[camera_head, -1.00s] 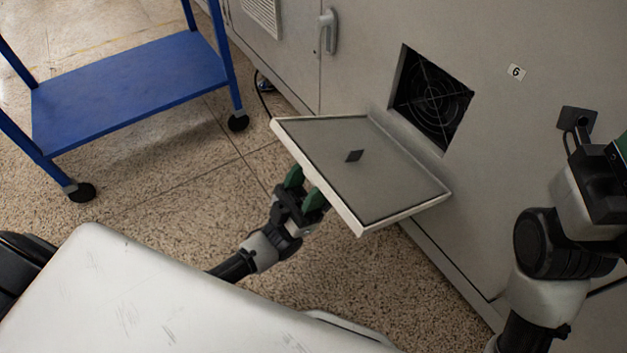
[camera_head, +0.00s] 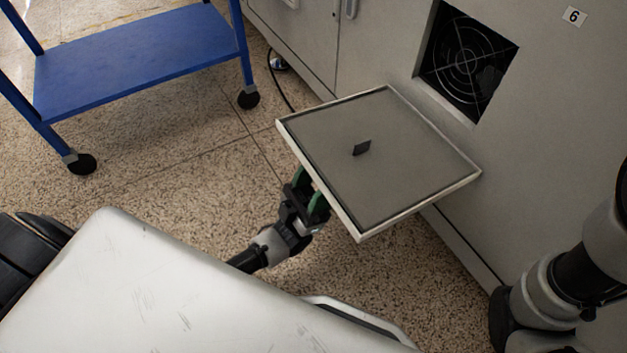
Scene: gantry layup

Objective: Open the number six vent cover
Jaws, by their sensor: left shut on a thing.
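The number six vent cover (camera_head: 400,165) is a square grey panel with a pale rim and a small dark tab on its upper face. It is swung down from the cabinet and lies nearly flat, its far edge along the wall below the opening. The square vent opening (camera_head: 467,62) is uncovered, with a dark fan grille inside. The label 6 (camera_head: 574,16) is to its right. My left gripper (camera_head: 311,190) is shut on the cover at its near left edge; the fingertips are partly hidden under the panel. My right arm shows at the right edge; its gripper is out of frame.
A blue cart (camera_head: 140,62) on black casters stands at upper left. The beige cabinet (camera_head: 560,130) fills the right side, with a dark cable (camera_head: 274,78) by its base. Speckled floor (camera_head: 190,185) is free between the cart and the cover.

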